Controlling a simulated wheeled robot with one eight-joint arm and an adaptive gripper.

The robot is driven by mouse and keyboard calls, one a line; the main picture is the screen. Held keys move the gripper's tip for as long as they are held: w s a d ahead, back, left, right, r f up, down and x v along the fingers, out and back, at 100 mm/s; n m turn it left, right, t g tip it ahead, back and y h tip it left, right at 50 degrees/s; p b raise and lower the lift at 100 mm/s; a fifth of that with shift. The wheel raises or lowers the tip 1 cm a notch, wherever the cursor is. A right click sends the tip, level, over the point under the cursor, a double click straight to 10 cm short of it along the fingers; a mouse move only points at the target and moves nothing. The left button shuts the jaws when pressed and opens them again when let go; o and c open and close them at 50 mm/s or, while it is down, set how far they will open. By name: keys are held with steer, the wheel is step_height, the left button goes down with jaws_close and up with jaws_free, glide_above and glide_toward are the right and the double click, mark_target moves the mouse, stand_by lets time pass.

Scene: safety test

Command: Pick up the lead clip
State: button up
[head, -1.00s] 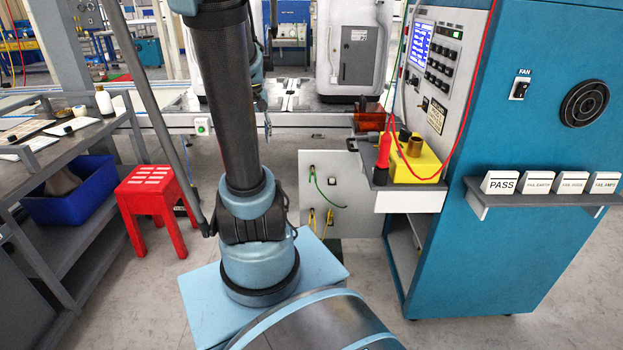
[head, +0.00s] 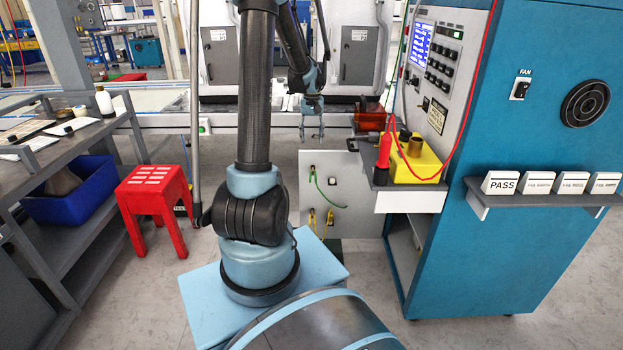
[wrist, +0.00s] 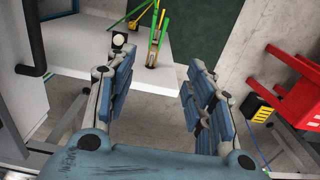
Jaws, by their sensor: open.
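The pale upright panel (head: 345,165) below the small shelf carries several lead clips. A green lead runs from a clip (head: 313,172) near its upper left, and two yellow clips (head: 312,217) hang lower down. My gripper (head: 312,136) is at the arm's end, pointing down, above and behind the panel's upper left edge, apart from the clips. In the wrist view my gripper (wrist: 160,58) is open with nothing between its fingers. I cannot tell which clip the task means.
A teal cabinet (head: 540,170) with a control panel stands right. Its shelf (head: 410,200) holds a yellow box (head: 415,165) and a red probe (head: 384,150). A red stool (head: 152,190) and grey shelving (head: 100,225) stand left.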

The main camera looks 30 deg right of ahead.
glide_above(313, 174)
steer(key=f, duration=1.2)
steer(key=shift+a+f, duration=0.15)
steer(key=shift+a, duration=0.05)
steer(key=shift+w+d+f, duration=0.1)
steer(key=shift+f, duration=1.2)
steer(key=shift+d+f, duration=0.1)
steer(key=shift+f, duration=1.15)
steer(key=c, duration=1)
